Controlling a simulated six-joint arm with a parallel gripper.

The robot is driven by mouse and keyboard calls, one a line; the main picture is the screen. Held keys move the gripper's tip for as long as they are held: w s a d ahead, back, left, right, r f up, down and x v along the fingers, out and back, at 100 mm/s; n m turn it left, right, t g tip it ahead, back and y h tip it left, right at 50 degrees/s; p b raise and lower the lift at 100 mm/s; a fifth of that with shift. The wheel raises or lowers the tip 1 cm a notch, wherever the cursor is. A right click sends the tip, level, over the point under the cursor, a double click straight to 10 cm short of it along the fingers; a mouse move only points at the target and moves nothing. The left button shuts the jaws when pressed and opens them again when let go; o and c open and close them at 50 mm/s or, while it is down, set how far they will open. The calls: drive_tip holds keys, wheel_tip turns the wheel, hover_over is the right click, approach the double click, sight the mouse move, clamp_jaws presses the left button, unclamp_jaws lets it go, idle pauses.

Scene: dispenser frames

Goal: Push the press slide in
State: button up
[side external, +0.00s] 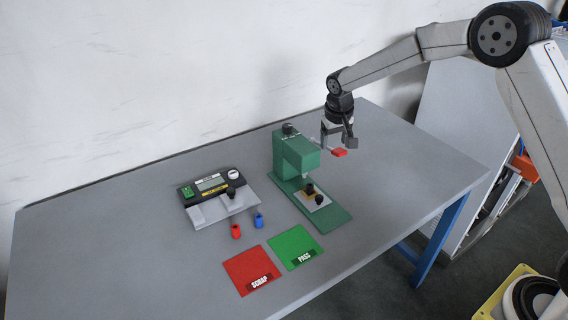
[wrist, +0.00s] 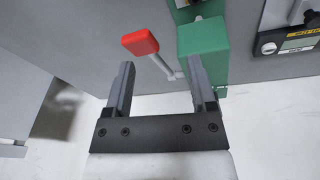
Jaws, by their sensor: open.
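The green press (side external: 297,158) stands on the table, its base reaching toward the front right. The press slide (side external: 325,204) is a pale plate on that base with a dark knob (side external: 319,199). Part of the plate extends beyond the press head; how far in it sits is hard to tell. The press lever has a red grip (side external: 339,152), also seen in the wrist view (wrist: 139,42). My gripper (side external: 338,142) is open and empty, above and beside the press near this grip. In the wrist view its fingers (wrist: 160,64) are apart, the press head (wrist: 203,37) close to the right finger.
A grey tester with a display (side external: 211,183) stands left of the press. A red piece (side external: 236,231) and a blue piece (side external: 259,220) stand before it. A red SCRAP mat (side external: 249,268) and green PASS mat (side external: 295,246) lie in front. The table's right side is clear.

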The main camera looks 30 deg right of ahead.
drive_tip(key=d+n+t+h, duration=0.1)
drive_tip(key=d+t, duration=0.1)
drive_tip(key=shift+s+d+t, duration=0.15)
drive_tip(key=shift+d+t, duration=0.15)
drive_tip(key=shift+d, duration=0.05)
drive_tip(key=shift+s+d+r+n+t, duration=0.15)
drive_tip(key=shift+s+n+t, duration=0.1)
drive_tip(key=shift+n+t, duration=0.4)
drive_tip(key=t, duration=0.1)
drive_tip(key=n+t+y, duration=0.2)
drive_tip(key=n+y, duration=0.2)
drive_tip(key=y, duration=0.1)
hover_over(320, 197)
drive_tip(key=s+d, duration=0.2)
drive_tip(key=s, duration=0.4)
drive_tip(key=shift+m, duration=0.25)
drive_tip(key=f, duration=1.3)
drive_tip(key=shift+a+f, duration=0.1)
drive_tip(key=shift+a, duration=0.1)
drive_tip(key=shift+w, duration=0.1)
drive_tip(key=shift+w+f, duration=0.1)
drive_tip(key=shift+x, duration=3.75)
drive_tip(key=shift+c, duration=0.2)
